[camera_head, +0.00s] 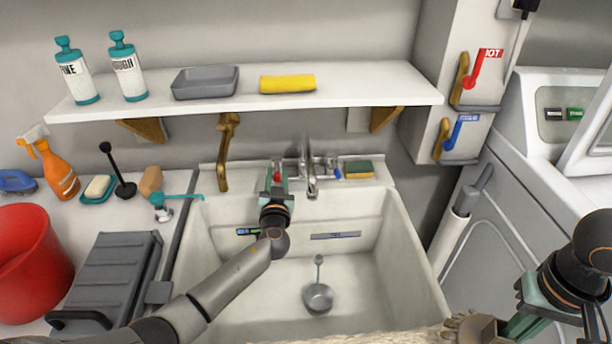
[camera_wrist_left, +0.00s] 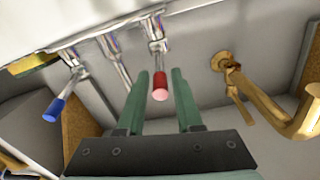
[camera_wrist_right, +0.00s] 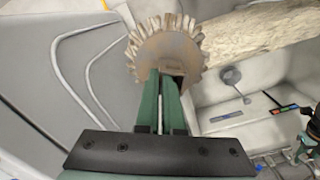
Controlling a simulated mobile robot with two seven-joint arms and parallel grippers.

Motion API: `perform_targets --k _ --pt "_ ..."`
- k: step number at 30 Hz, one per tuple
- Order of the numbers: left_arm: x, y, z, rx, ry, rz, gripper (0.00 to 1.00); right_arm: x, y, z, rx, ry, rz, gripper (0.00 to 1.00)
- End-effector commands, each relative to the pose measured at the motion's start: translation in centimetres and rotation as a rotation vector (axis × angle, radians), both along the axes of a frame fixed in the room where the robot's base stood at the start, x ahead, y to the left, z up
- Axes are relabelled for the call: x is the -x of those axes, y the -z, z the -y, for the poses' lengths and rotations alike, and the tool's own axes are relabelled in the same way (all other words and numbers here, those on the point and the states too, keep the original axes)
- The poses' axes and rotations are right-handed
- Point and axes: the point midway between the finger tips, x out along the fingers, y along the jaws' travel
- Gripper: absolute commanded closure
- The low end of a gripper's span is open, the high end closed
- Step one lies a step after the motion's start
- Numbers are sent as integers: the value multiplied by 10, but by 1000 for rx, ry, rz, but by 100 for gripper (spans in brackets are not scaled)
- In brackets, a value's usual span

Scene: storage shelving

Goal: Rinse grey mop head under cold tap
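The grey-beige shaggy mop head (camera_wrist_right: 262,28) lies along the sink's front edge, and its end shows at the bottom of the head view (camera_head: 380,337). My right gripper (camera_wrist_right: 163,80) is shut at its round, fringed end disc (camera_wrist_right: 165,52). The cold tap has a blue handle (camera_wrist_left: 54,110), right of the spout (camera_head: 311,182) in the head view (camera_head: 336,173). My left gripper (camera_head: 275,180) is at the red-handled tap left of the spout. Its open fingers (camera_wrist_left: 161,76) stand on either side of the red handle (camera_wrist_left: 158,88), seemingly without touching it.
The white sink (camera_head: 405,250) holds a small metal ladle or strainer (camera_head: 317,296). A red bucket (camera_head: 30,262) and grey case (camera_head: 112,272) stand left. A shelf (camera_head: 360,85) with bottles hangs above. Red (camera_head: 470,75) and blue (camera_head: 457,130) wall levers are at right.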

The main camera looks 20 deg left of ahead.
Motion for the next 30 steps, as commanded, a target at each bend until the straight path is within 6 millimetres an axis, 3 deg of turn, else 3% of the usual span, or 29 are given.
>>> perform_targets --k 1,9,30 --pt "0 0 0 0 0 0 72 0 0 0 -1 0 1 100" --pt "0 0 0 0 0 0 100 0 0 0 -1 0 1 100" --pt "0 0 0 0 0 -1 100 0 0 0 0 0 1 100"
